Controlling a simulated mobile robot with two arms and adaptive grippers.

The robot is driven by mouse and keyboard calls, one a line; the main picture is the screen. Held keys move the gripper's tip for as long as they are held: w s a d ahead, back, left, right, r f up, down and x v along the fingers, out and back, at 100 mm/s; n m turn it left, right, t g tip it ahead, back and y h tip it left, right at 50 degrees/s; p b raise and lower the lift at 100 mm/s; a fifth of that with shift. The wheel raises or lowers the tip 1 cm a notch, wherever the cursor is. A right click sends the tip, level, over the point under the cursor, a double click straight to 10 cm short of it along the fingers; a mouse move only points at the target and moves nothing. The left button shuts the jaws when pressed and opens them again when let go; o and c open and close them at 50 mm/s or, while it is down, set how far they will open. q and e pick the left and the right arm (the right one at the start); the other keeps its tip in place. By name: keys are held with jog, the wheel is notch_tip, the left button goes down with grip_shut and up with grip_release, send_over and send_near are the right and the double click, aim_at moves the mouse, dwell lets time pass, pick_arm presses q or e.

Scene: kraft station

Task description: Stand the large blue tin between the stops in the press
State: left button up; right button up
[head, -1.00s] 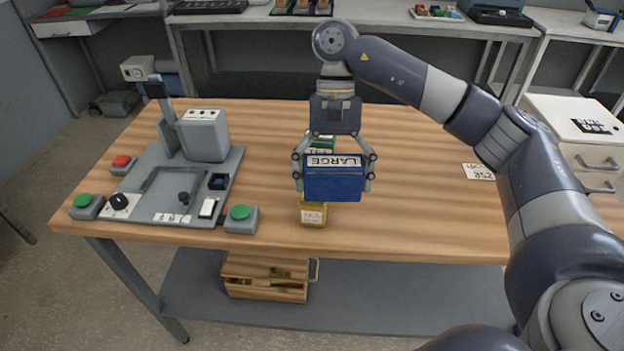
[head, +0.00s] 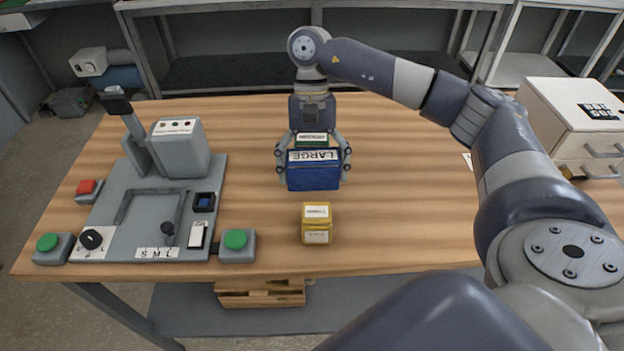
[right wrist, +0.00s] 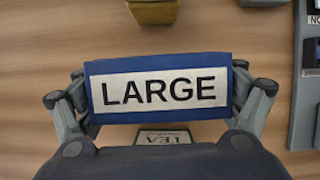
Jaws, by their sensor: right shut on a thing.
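The large blue tin (head: 313,177) has a white "LARGE" label on top. My right gripper (head: 314,160) is shut on it, with a finger on each side. In the right wrist view the tin (right wrist: 160,65) fills the middle between the fingers of the gripper (right wrist: 160,100). I cannot tell how far the tin is above the table. The press (head: 160,200) stands at the left of the table, with a raised frame of stops (head: 150,195) on its grey base. The tin is right of the press and apart from it. My left gripper is not in view.
A yellow tin (head: 316,225) stands in front of the blue tin. A green tin (head: 312,139) is just behind it. Green buttons (head: 236,240) and a red button (head: 88,188) flank the press. Bare table lies between press and tins.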

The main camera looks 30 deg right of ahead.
aim_at(312, 183)
jog(key=shift+f, duration=0.45)
notch_tip(312, 183, down, 2)
jog(key=shift+w+f+p, duration=0.15)
jog(key=shift+f+p, duration=0.05)
jog(key=shift+p, duration=0.2)
jog(key=shift+f, duration=0.3)
jog(key=shift+f+b, duration=0.2)
jog(key=shift+b, duration=0.1)
jog(key=o, duration=1.1)
jog(key=shift+c, duration=0.2)
jog(key=shift+r, duration=0.1)
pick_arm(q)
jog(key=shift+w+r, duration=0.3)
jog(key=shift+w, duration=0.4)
